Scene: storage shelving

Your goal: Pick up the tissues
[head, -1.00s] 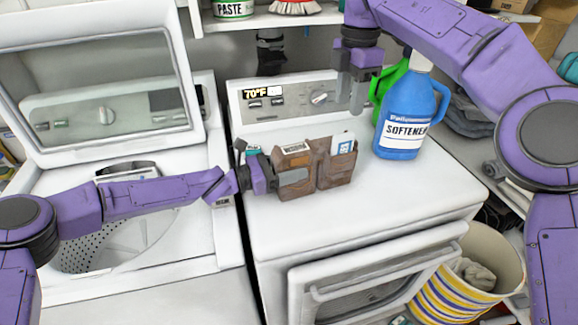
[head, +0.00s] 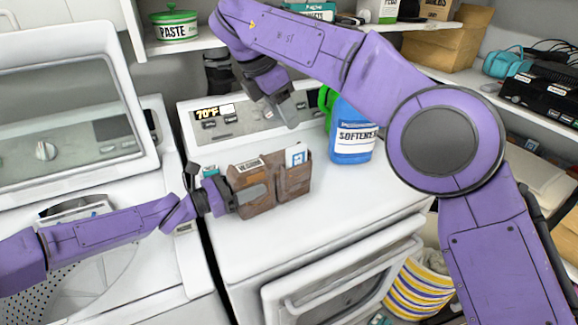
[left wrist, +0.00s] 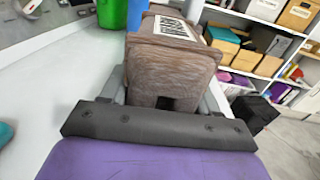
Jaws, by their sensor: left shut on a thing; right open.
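A brown pocketed holder (head: 292,178) with white labelled items in its top is at the dryer's top left in the head view. My left gripper (head: 248,194) is shut on its left end, one finger across its front face. In the left wrist view the holder (left wrist: 168,65) sits between the fingers of my left gripper (left wrist: 165,95). Whether its base touches the dryer top is unclear. I cannot pick out anything plainly marked as tissues. My right gripper (head: 283,106) is open and empty, above and behind the holder, in front of the control panel.
A blue softener bottle (head: 352,142) stands right of the holder, partly behind my right arm. The white dryer top (head: 350,195) is clear in front. An open washer (head: 60,130) is at left. A shelf with a paste jar (head: 175,24) is above. A striped basket (head: 420,280) is at lower right.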

